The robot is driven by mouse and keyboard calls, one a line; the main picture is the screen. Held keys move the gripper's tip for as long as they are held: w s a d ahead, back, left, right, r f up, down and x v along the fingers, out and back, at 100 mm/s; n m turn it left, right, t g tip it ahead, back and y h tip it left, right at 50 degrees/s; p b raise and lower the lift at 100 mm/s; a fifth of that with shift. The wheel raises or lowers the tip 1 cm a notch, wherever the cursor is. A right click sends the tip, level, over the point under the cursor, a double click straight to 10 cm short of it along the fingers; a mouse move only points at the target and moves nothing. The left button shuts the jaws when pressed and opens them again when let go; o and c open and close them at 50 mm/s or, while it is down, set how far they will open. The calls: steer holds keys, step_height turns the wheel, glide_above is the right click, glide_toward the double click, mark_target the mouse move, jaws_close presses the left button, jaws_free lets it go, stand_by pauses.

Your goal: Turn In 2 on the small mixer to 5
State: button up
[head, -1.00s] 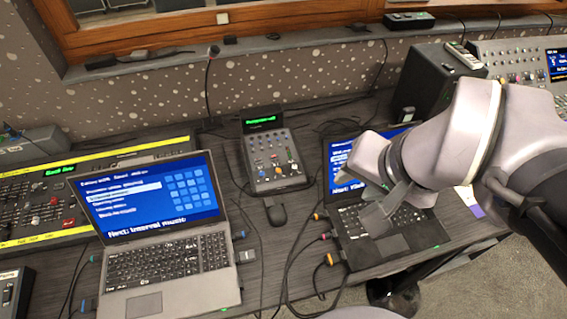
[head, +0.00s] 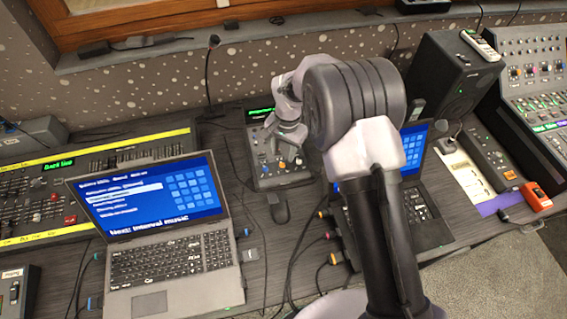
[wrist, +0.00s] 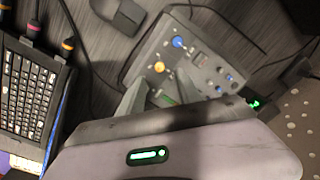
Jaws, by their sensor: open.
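The small mixer (head: 290,180) sits between two laptops in the head view, with a lit green display at its back. My gripper (head: 277,150) is above it, covering part of its knobs. In the wrist view, the tilted mixer (wrist: 196,48) shows a yellow knob (wrist: 159,66), a blue knob (wrist: 178,42) and smaller blue knobs to the right. My gripper (wrist: 157,90) is open there, its fingers reaching towards the mixer beside the yellow knob. I cannot tell whether they touch anything. Labels are too small to read, so I cannot tell which knob is In 2.
A laptop (head: 170,258) stands left, another laptop (head: 425,215) right, partly behind my arm. A black speaker (head: 450,88) and a large console (head: 535,80) stand right.

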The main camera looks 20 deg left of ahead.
mark_target(282, 165)
steer(key=f, duration=0.3)
steer(key=f+b, duration=0.1)
steer(key=f, duration=0.2)
steer(key=shift+a+f, duration=0.2)
steer(key=shift+f, duration=0.2)
jaws_close()
